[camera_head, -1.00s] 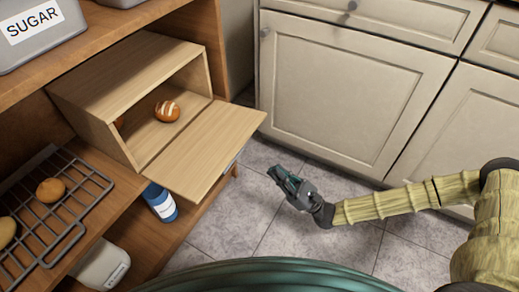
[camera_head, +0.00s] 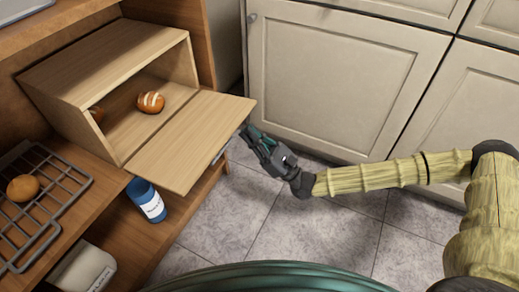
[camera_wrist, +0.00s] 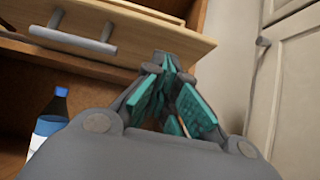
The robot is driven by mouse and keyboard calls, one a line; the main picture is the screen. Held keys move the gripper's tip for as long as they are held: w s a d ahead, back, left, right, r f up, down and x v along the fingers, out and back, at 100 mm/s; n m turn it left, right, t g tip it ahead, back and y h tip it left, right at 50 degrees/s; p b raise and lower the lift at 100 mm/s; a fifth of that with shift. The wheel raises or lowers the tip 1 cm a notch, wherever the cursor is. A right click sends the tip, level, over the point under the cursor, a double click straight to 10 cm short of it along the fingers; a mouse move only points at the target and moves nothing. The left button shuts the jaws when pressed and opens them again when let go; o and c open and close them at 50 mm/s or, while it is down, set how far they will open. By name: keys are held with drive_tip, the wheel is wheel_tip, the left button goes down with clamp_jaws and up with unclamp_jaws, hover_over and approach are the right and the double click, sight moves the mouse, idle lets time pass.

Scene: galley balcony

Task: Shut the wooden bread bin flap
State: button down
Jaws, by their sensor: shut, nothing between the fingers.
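The wooden bread bin (camera_head: 105,62) stands on a shelf at the left of the head view. Its flap (camera_head: 192,142) hangs open, lying about level and jutting out past the shelf edge. In the wrist view the flap's front (camera_wrist: 150,30) crosses the top, with a grey bar handle (camera_wrist: 72,38) on it. My gripper (camera_head: 248,130) is shut and empty, beside the flap's outer right edge in the head view. In the wrist view its teal fingertips (camera_wrist: 165,66) appear close to the flap; I cannot tell whether they touch.
Bread rolls (camera_head: 151,102) lie inside the bin. A wire rack (camera_head: 55,205) with a bun is left of the flap. A blue bottle (camera_head: 147,200) stands below the flap, also in the wrist view (camera_wrist: 50,118). Cream cupboards (camera_head: 340,80) stand behind. The tiled floor (camera_head: 300,230) is clear.

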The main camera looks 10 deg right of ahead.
drive_tip(key=shift+a+r+b, duration=0.1)
drive_tip(key=shift+r+b, duration=0.35)
drive_tip(key=shift+r, duration=0.85)
drive_tip(key=shift+r+p, duration=0.25)
drive_tip(key=shift+p, duration=0.2)
drive_tip(key=shift+r+p, duration=0.2)
drive_tip(key=shift+p, duration=0.45)
